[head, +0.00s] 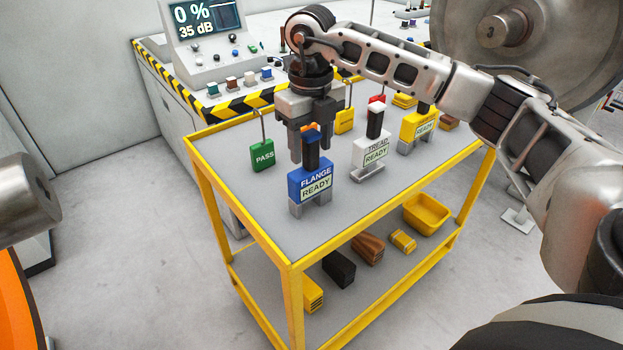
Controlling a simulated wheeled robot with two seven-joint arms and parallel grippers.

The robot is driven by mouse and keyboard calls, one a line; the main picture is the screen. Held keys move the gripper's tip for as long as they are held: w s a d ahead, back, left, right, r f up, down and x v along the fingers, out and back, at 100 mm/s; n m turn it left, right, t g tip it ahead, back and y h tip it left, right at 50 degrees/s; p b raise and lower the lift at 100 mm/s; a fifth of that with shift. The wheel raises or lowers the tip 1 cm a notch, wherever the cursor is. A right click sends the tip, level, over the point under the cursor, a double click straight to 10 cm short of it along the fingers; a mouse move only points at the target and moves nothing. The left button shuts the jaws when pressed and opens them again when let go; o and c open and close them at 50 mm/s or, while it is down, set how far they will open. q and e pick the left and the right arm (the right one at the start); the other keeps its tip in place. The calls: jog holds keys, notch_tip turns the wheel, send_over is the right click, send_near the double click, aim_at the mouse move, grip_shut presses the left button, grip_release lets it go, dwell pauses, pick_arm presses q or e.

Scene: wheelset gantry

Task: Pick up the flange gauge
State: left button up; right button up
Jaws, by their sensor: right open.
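The flange gauge (311,184) stands upright on the top shelf of the yellow-framed cart. My left gripper is not in view.
A white TREAD gauge (371,153) and a yellow READY gauge (420,130) stand to the right. A green PASS tag (262,155) stands left. The lower shelf holds several blocks and a yellow bin (427,214). A control console (215,50) and large wheel (550,45) are behind.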

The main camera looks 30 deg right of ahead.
aim_at(311, 174)
jog(key=shift+f, duration=1.3)
grip_shut()
jog(key=shift+r, duration=0.1)
